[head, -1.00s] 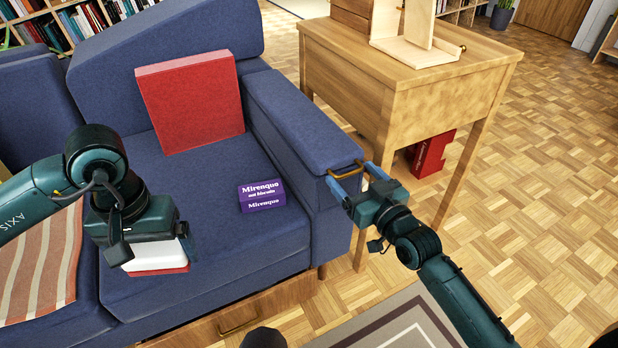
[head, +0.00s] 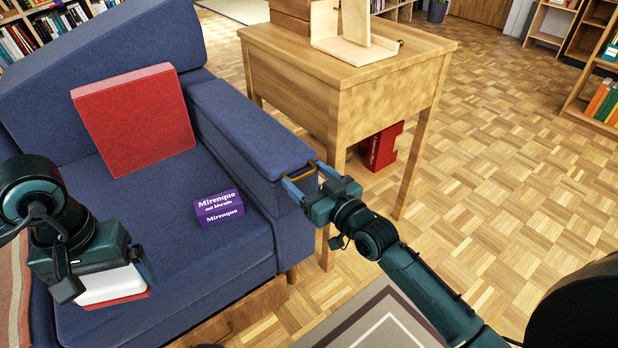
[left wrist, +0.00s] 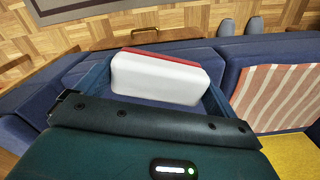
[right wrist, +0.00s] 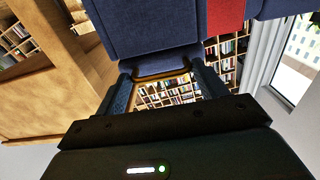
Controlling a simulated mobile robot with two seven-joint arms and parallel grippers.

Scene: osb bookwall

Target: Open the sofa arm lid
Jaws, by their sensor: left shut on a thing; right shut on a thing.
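The sofa arm lid (head: 245,120) is the blue padded top of the sofa's right arm; it appears to lie flat on the arm. A brass loop handle (right wrist: 160,76) is at its front end. My right gripper (head: 300,174) is shut on this handle, one finger at each side of the loop. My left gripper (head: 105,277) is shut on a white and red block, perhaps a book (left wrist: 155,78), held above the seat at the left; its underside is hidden.
A purple box (head: 219,208) and a red cushion-like block (head: 135,120) are on the seat (head: 180,255). A wooden table (head: 340,85) stands close to the right of the arm, with a red box (head: 382,147) beneath. Open parquet lies at right.

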